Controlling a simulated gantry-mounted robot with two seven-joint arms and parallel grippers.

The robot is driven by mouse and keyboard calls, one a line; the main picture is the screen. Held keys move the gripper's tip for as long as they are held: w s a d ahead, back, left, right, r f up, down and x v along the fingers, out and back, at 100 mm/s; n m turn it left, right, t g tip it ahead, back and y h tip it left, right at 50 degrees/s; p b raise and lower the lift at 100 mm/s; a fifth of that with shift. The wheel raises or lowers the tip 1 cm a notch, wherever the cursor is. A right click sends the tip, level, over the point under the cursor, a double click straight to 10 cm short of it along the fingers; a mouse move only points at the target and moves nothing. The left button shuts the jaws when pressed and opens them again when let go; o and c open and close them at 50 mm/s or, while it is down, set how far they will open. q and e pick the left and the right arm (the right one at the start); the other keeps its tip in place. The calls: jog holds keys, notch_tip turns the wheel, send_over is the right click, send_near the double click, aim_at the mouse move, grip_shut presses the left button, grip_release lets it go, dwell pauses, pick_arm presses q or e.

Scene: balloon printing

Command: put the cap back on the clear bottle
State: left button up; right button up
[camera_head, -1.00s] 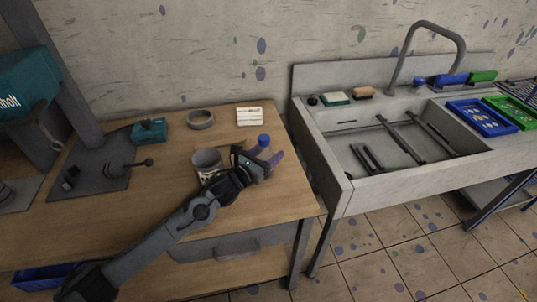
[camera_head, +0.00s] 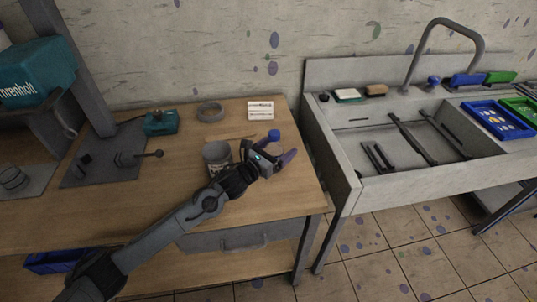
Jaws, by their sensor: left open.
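My left gripper (camera_head: 281,150) is over the right part of the wooden workbench, next to a grey cup (camera_head: 217,156). It is open. A purple-blue finger-like part (camera_head: 288,157) shows at its right. A small round blue thing (camera_head: 274,134) shows at the gripper's upper side; it looks like a cap, but I cannot tell whether it sits on a bottle or touches the fingers. I cannot make out a clear bottle; the gripper hides that part of the bench. My right gripper is not in view.
The workbench (camera_head: 130,210) holds a grey ring (camera_head: 210,112), a white card (camera_head: 260,110), a teal box (camera_head: 160,123) and a dark stand with a lever (camera_head: 105,155). The bench's front middle is clear beside my arm.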

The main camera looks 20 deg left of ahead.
pick_arm(q)
jog(key=shift+s+a+r, duration=0.1)
jog(key=shift+s+a, duration=0.05)
jog(key=shift+s, duration=0.2)
jog(key=p+v, duration=0.1)
jog(key=v, duration=1)
jog(key=shift+s+p, duration=0.1)
jog(key=shift+p, duration=0.2)
